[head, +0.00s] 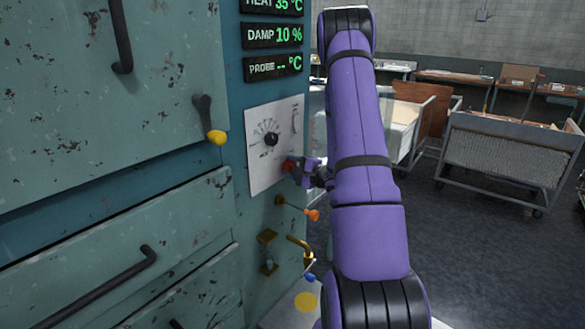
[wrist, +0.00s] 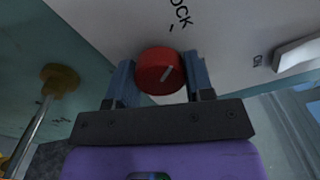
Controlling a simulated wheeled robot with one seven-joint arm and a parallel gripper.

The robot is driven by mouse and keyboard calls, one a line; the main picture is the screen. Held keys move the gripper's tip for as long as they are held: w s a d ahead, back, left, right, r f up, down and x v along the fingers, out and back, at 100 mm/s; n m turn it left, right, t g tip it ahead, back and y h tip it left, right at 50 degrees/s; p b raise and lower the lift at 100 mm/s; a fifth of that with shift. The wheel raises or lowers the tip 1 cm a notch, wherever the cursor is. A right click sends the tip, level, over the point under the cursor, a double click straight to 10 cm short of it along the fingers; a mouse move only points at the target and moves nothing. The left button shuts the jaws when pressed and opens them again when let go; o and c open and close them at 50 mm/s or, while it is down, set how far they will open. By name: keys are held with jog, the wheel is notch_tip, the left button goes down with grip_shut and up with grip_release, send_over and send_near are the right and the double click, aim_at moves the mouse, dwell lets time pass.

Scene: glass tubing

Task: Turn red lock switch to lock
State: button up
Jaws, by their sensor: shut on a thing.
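The red lock switch (wrist: 158,68) is a round red knob with a pale line across its face, on a white panel. In the wrist view it sits between the two fingers of my gripper (wrist: 160,80), which is shut on it. The pale line is slanted. Letters ending in "OCK" show on the panel above the knob, partly cut off. In the head view the red switch (head: 289,166) is at the lower right of the white panel (head: 262,180), with my gripper (head: 294,168) at it. My purple arm hides what lies behind it.
A black dial (head: 271,139) sits on the panel above the switch. Below are an orange-tipped lever (head: 312,215), a brass pipe (head: 298,246) and a blue handle (head: 309,277). A yellow-tipped lever (head: 216,137) is to the left. A white rocker switch (wrist: 297,54) shows in the wrist view.

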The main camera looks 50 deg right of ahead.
jog(key=shift+n, duration=0.6)
jog(key=o, duration=0.9)
jog(key=shift+o, duration=0.2)
jog(key=s, duration=1.1)
jog(key=shift+d, duration=0.4)
